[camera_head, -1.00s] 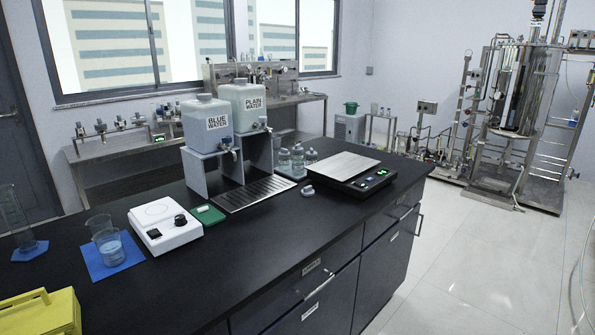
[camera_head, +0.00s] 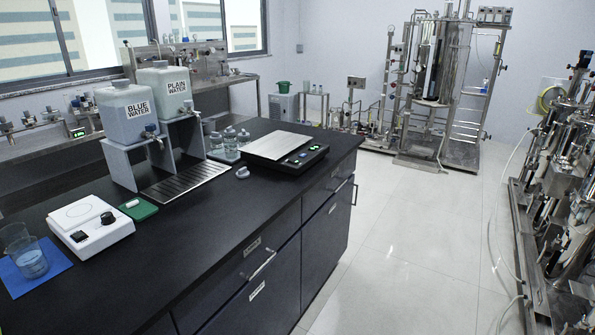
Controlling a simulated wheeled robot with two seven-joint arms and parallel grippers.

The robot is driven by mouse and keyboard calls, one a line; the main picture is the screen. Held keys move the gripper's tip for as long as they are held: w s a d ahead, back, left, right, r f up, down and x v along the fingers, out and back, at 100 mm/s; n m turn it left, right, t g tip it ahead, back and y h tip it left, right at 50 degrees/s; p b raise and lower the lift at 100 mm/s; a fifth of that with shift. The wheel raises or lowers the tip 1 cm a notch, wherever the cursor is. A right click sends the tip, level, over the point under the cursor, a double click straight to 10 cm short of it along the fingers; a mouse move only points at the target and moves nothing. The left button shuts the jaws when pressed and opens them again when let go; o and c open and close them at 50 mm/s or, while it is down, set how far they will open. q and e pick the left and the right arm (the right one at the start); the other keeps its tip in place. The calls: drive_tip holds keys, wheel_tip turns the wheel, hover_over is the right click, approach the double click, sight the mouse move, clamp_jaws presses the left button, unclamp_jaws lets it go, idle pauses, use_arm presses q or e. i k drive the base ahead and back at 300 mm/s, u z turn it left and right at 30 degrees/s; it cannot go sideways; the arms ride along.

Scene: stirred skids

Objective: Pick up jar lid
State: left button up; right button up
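A small pale grey piece, which looks like the jar lid (camera_head: 243,173), lies on the black bench top. It is between the drip tray and the balance, near the balance's front left corner. Several clear glass jars (camera_head: 230,139) stand close together on a light tray behind it. Whether each jar has its lid on is too small to tell. Neither of my grippers is in view.
The black bench (camera_head: 196,240) has clear room in front. On it stand a balance (camera_head: 284,153), blue-water (camera_head: 126,115) and plain-water (camera_head: 166,90) dispensers, a white stirrer (camera_head: 90,226), a green pad (camera_head: 140,208) and a beaker (camera_head: 30,260). Open floor (camera_head: 400,220) lies to the right.

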sight(243, 173)
drive_tip(key=z, duration=0.75)
drive_tip(key=i, duration=3)
drive_tip(key=u, duration=2.75)
